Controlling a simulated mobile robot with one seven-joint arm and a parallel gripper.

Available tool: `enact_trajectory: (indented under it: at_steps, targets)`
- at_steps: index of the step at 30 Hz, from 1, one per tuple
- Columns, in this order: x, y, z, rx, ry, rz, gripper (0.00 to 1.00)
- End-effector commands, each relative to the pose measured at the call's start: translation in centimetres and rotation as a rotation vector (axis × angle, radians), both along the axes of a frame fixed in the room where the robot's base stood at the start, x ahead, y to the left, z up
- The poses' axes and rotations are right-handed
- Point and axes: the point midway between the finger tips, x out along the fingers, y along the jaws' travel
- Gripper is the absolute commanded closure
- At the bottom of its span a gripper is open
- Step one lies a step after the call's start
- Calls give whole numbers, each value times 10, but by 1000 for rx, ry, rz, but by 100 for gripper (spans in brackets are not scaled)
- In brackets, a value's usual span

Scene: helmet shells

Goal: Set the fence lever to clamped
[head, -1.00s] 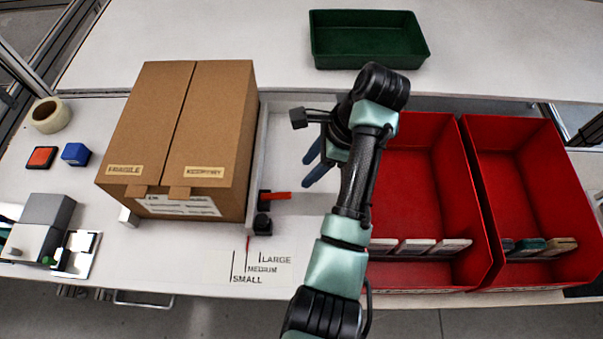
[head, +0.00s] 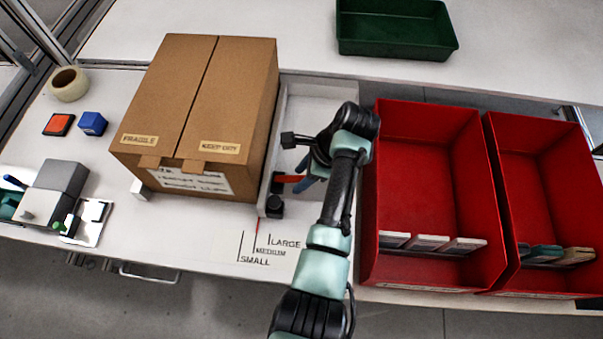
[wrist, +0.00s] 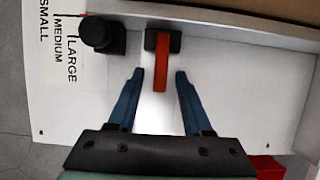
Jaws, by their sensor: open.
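The fence lever (head: 289,178) is a red bar on a black mount beside the fence. In the head view it points right, away from the fence, and my gripper partly hides it. In the wrist view the red lever (wrist: 161,62) points from its black mount toward my gripper, roughly square to the fence (wrist: 235,29). My gripper (wrist: 158,77) is open, with one blue finger on each side of the lever's free end and visible gaps to both. In the head view my gripper (head: 304,168) is just right of the lever.
A black knob (wrist: 102,35) stands next to the lever mount. A large cardboard box (head: 200,100) stands left of the fence. Size marks (head: 268,247) are printed in front. Red bins (head: 425,150) stand close on the right; a green tray (head: 395,30) is at the back.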

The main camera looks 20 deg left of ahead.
Motion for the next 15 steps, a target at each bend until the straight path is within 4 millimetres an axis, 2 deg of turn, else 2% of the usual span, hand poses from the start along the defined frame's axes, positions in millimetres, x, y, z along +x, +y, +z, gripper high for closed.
enact_trajectory:
  at_steps: [4, 12, 15]
  targets:
    - [0, 0, 0, 0, 0, 0, 52]
    - [0, 0, 0, 0, 0, 0, 100]
    - [0, 0, 1, 0, 0, 0, 100]
